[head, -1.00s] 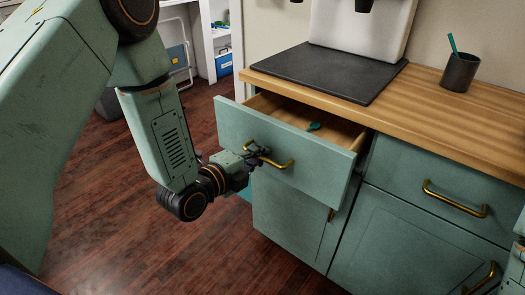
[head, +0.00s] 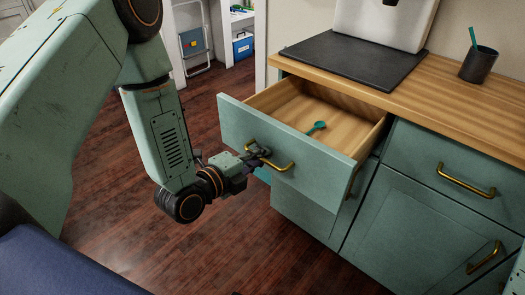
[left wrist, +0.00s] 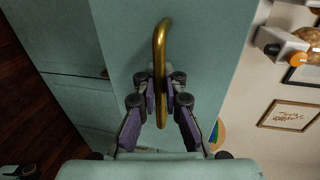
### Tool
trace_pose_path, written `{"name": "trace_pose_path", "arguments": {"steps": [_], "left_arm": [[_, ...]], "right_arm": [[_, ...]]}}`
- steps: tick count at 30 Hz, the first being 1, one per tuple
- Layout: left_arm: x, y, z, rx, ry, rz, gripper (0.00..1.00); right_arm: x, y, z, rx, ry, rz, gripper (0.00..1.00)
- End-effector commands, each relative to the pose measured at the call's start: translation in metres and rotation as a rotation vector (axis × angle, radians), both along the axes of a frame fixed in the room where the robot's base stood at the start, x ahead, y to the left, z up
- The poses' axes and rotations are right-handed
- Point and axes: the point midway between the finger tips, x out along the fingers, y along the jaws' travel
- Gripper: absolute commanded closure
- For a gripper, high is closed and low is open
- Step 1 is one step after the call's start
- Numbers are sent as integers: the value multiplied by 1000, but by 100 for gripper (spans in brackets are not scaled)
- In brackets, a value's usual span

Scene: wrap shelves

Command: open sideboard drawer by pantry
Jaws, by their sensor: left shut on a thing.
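The sideboard drawer (head: 290,158) is a green-fronted drawer at the top left of the sideboard. It stands well out, and its wooden inside shows with a small green spoon-like item (head: 317,127) in it. Its brass handle (head: 285,165) runs across the front. My left gripper (head: 260,155) is shut on the handle near its left end. In the left wrist view, the fingers (left wrist: 160,95) close on both sides of the brass handle (left wrist: 160,42). My right gripper is not in view; only a sliver of green shows at the lower right edge.
The wooden worktop (head: 430,90) carries a black mat (head: 350,62), a white machine (head: 385,25) and a black cup (head: 478,64). Another closed drawer (head: 440,165) and a cupboard door are to the right. Dark wood floor (head: 130,235) is clear at the left front.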

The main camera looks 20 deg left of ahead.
Motion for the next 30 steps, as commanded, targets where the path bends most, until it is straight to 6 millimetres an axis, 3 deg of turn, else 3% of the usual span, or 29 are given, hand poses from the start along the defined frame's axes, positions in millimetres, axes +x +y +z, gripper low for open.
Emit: {"name": "trace_pose_path", "arguments": {"steps": [17, 18, 21, 30], "left_arm": [[1, 2, 5, -2, -16, 3, 100], [1, 2, 5, -1, -17, 3, 90], [0, 2, 4, -1, -14, 3, 82], [-3, 2, 2, -1, -8, 2, 82]], "right_arm": [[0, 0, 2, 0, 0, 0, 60], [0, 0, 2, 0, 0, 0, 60], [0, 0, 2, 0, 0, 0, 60], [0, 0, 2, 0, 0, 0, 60]]}}
